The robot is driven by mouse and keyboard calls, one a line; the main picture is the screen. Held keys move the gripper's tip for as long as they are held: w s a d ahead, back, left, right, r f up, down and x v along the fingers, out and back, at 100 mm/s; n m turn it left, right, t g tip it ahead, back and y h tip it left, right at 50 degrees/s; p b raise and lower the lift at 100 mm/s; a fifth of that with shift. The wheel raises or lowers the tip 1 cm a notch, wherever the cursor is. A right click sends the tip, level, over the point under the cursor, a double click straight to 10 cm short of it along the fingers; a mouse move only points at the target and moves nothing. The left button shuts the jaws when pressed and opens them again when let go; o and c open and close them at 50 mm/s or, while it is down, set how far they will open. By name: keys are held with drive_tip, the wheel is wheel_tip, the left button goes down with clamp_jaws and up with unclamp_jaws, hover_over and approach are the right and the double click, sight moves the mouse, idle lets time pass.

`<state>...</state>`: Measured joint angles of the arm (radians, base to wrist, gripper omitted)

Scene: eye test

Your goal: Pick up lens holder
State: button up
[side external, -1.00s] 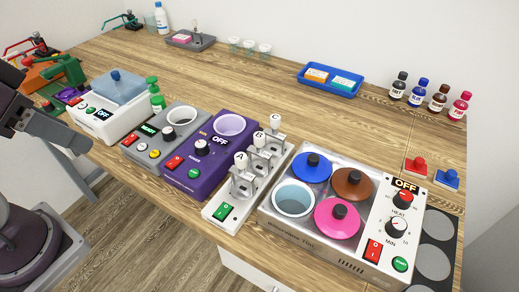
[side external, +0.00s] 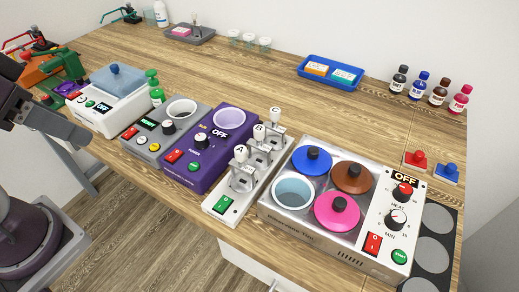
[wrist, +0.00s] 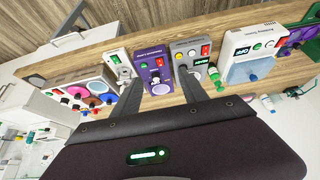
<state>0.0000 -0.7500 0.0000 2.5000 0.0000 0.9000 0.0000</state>
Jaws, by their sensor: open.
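I cannot tell for sure which thing is the lens holder. Coloured clamp-like pieces may be it: a green one (side external: 66,65) and a red one (side external: 22,40) at the far left, and a teal one (side external: 118,14) at the back left. A green piece also shows at the right edge in the wrist view (wrist: 292,91). My gripper (wrist: 160,88) is open in the wrist view, its dark fingers apart with nothing held. The purple unit (wrist: 152,62) shows beyond and between them. In the side view the fingertips are outside the picture.
A white box with a blue lid (side external: 120,82), a grey unit (side external: 157,143), a purple unit (side external: 205,170), an A-B-C stand (side external: 230,207) and a steel unit with lidded pots (side external: 300,226) line the front edge. Bottles (side external: 440,93) and a blue tray (side external: 354,92) stand behind. The middle bench is clear.

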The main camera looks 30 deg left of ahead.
drive_tip(key=shift+c, duration=0.3)
drive_tip(key=w+d+r+n+g, duration=0.1)
drive_tip(key=w+d+r+n, duration=0.1)
drive_tip(key=w+r+n, duration=0.3)
drive_tip(key=n+g, duration=0.5)
drive_tip(key=n, duration=0.8)
approach(259, 128)
wheel_tip(259, 128, down, 6)
drive_tip(key=shift+w+r, duration=0.1)
drive_tip(key=shift+w, duration=0.1)
drive_tip(key=f, duration=0.6)
drive_tip(key=shift+s+f, duration=0.25)
drive_tip(key=shift+s, duration=0.1)
drive_tip(key=shift+f, duration=0.3)
clamp_jaws()
